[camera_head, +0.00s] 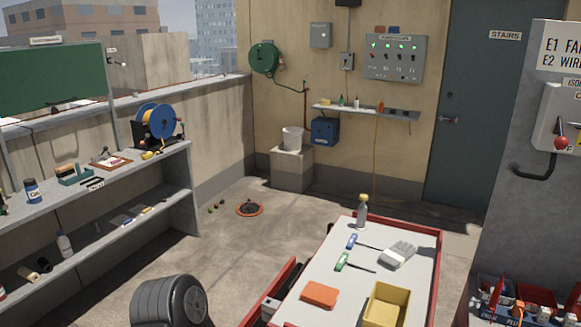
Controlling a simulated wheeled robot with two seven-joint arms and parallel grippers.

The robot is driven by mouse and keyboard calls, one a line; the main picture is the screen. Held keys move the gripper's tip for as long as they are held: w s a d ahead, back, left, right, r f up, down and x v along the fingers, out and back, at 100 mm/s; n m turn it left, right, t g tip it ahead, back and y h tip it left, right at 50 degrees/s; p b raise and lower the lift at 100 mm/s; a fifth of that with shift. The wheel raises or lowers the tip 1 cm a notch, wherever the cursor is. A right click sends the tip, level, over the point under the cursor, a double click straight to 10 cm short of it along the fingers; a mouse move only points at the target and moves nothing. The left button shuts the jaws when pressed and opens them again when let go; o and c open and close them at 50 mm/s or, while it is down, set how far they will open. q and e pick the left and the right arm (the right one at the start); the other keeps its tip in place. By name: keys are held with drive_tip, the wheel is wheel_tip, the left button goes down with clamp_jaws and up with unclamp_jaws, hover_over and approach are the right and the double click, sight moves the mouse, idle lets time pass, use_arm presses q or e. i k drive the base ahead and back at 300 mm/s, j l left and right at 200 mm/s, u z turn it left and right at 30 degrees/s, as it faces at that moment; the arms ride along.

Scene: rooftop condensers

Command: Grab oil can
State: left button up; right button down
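A small dark blue can (32,191) with a pale label stands upright on the top board of the grey shelf at the left. Its label is too small to read surely, but it looks most like an oil can. It stands left of a teal tray (75,177), apart from it. Neither of my grippers shows in the head view, so nothing is seen touching the can.
The grey shelf (150,163) also bears a cable reel (158,121) and a clipboard (110,162). A red-rimmed cart (439,250) with a spray bottle (362,212), yellow bin (386,304) and orange sponge (320,294) stands front right. Open floor (215,255) lies between shelf and cart.

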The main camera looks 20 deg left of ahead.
sight(34, 194)
drive_tip(key=i+j, duration=0.1)
drive_tip(key=j, duration=0.4)
drive_tip(key=i+j, duration=0.1)
drive_tip(key=j, duration=0.35)
drive_tip(key=i+j, duration=0.1)
drive_tip(key=j, duration=0.4)
drive_tip(key=i+j+u, duration=0.1)
drive_tip(key=j, duration=0.35)
drive_tip(key=i+j, duration=0.1)
drive_tip(key=j, duration=0.4)
drive_tip(key=i+j, duration=0.1)
drive_tip(key=j, duration=0.35)
drive_tip(key=i+j, duration=0.1)
drive_tip(key=j, duration=0.4)
drive_tip(key=i+j, duration=0.15)
drive_tip(key=j, duration=0.3)
drive_tip(key=i+j, duration=0.2)
drive_tip(key=j, duration=0.25)
drive_tip(key=i+j, duration=0.2)
drive_tip(key=j, duration=0.2)
drive_tip(key=i+j+u, duration=0.1)
drive_tip(key=j, duration=0.35)
drive_tip(key=i+j, duration=0.3)
drive_tip(key=k+j, duration=0.05)
drive_tip(key=j, duration=0.05)
